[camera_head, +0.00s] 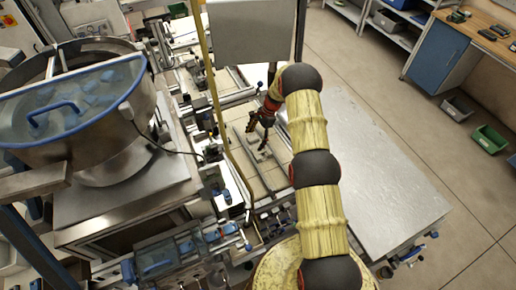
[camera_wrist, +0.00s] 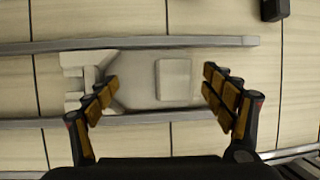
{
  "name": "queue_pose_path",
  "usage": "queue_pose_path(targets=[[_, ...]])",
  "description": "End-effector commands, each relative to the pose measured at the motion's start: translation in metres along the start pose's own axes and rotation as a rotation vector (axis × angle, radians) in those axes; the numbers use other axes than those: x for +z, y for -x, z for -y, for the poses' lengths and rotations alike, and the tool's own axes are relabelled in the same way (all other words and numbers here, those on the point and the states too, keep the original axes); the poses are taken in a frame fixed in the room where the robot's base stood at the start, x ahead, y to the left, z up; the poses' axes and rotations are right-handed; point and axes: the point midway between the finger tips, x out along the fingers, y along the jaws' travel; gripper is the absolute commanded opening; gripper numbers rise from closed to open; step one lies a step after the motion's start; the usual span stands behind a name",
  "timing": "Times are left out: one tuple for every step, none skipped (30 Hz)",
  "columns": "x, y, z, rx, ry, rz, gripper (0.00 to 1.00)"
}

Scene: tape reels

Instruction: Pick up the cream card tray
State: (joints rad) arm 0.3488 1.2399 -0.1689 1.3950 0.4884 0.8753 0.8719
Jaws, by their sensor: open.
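The cream card tray (camera_wrist: 135,80) shows in the wrist view as a flat pale piece with a notched left end and a raised square on its right part. It lies between two grey rails. My gripper (camera_wrist: 160,84) is open, with one finger at the left and one at the right of the tray's middle part. Nothing is held between them. Whether the fingers touch the tray cannot be told. In the head view my gripper (camera_head: 259,123) is above the light work surface among the machinery; the tray is small and hard to make out there.
The grey rails (camera_wrist: 225,41) run along the tray's far and near sides. A dark block (camera_wrist: 273,9) stands at the upper right. In the head view, a large metal bowl (camera_head: 95,120) stands at left, a yellow hose (camera_head: 215,90) hangs beside my arm, and a bare metal table (camera_head: 385,190) is at right.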

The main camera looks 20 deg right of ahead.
Motion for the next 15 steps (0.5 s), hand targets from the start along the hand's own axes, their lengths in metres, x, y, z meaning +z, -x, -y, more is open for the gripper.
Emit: queue_pose_path(targets=[[0.0,-0.0002,-0.0002,0.0,0.0,0.0,0.83],[0.0,-0.0002,-0.0002,0.001,0.0,0.0,0.82],[0.0,-0.0002,-0.0002,0.001,0.0,0.0,0.8],[0.0,-0.0002,-0.0002,0.001,0.0,0.0,0.78],[0.0,-0.0001,-0.0002,0.001,0.0,0.0,0.76],[0.0,-0.0001,-0.0003,0.001,0.0,0.0,0.74],[0.0001,-0.0001,-0.0003,0.001,0.0,0.0,0.72],[0.0001,-0.0001,-0.0003,0.001,0.0,0.0,0.71],[0.0,-0.0001,-0.0003,0.001,0.0,0.0,0.69],[0.0,-0.0001,-0.0003,0.001,0.0,0.0,0.67],[0.0,0.0,-0.0003,0.001,0.0,0.0,0.65],[0.0,0.0,-0.0003,0.001,0.0,0.0,0.63],[0.0001,0.0,-0.0003,0.001,0.0,0.0,0.61],[0.0001,0.0,-0.0003,0.001,0.0,0.0,0.59],[0.0,0.0,-0.0003,0.001,0.0,0.0,0.57]])
